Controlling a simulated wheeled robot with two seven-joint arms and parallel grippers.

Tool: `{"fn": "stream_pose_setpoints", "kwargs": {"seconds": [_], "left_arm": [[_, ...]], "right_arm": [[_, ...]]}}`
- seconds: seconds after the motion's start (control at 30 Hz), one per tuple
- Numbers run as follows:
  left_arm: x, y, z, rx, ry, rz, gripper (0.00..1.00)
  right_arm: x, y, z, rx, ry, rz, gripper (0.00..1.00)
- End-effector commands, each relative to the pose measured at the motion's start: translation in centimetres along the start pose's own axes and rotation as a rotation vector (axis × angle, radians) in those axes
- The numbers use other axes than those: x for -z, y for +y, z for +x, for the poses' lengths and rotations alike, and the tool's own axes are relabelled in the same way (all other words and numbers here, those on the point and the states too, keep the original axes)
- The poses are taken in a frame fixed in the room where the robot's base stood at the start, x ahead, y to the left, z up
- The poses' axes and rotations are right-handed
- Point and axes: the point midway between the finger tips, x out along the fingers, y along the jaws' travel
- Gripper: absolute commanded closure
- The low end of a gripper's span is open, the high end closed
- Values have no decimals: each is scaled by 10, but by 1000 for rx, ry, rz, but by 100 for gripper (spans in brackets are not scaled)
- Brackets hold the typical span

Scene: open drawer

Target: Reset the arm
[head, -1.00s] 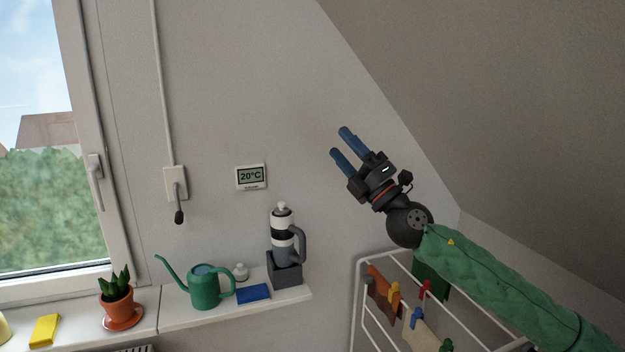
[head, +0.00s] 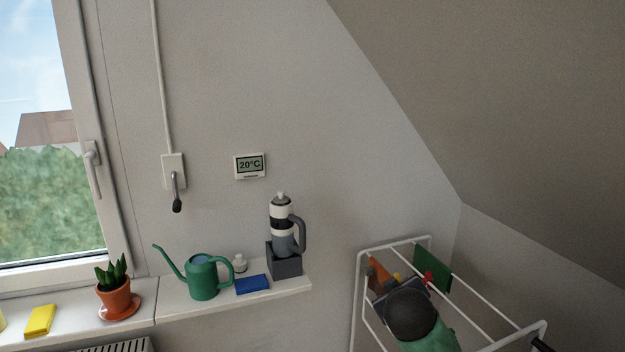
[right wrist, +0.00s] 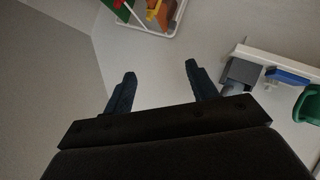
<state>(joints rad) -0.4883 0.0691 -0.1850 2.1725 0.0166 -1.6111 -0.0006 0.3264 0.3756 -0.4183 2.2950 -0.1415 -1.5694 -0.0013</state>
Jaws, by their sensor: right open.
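My right gripper's two dark blue fingers show in the right wrist view (right wrist: 158,88), spread apart with nothing between them. In the head view my right arm, with its green sleeve and dark round wrist joint, is at the lower right, in front of the drying rack (head: 395,243). The fingers are hidden there. My left gripper is in neither view.
A sill shelf (head: 190,312) holds a green watering can (head: 203,278), a blue block (head: 252,285), a grey-and-white flask (head: 283,228) on a dark stand, a potted plant (head: 114,293) and a yellow sponge (head: 39,321). A sloped ceiling (head: 510,110) rises at the right.

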Motion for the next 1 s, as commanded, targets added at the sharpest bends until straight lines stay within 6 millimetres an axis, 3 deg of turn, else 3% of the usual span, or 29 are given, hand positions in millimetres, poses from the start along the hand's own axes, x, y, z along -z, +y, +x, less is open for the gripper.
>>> {"fn": "stream_pose_setpoints", "kwargs": {"seconds": [0.03,0.1,0.5,0.77,1.0], "left_arm": [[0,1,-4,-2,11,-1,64],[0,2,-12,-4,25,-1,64],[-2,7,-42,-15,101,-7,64],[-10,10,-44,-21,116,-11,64],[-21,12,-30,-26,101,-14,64]], "right_arm": [[-23,-18,2,45,-42,20,42],[-49,-37,1,102,-90,45,42],[-181,-134,-15,330,-285,189,42],[-272,-187,-35,398,-431,268,42],[-357,-239,-67,460,-582,321,42]]}}
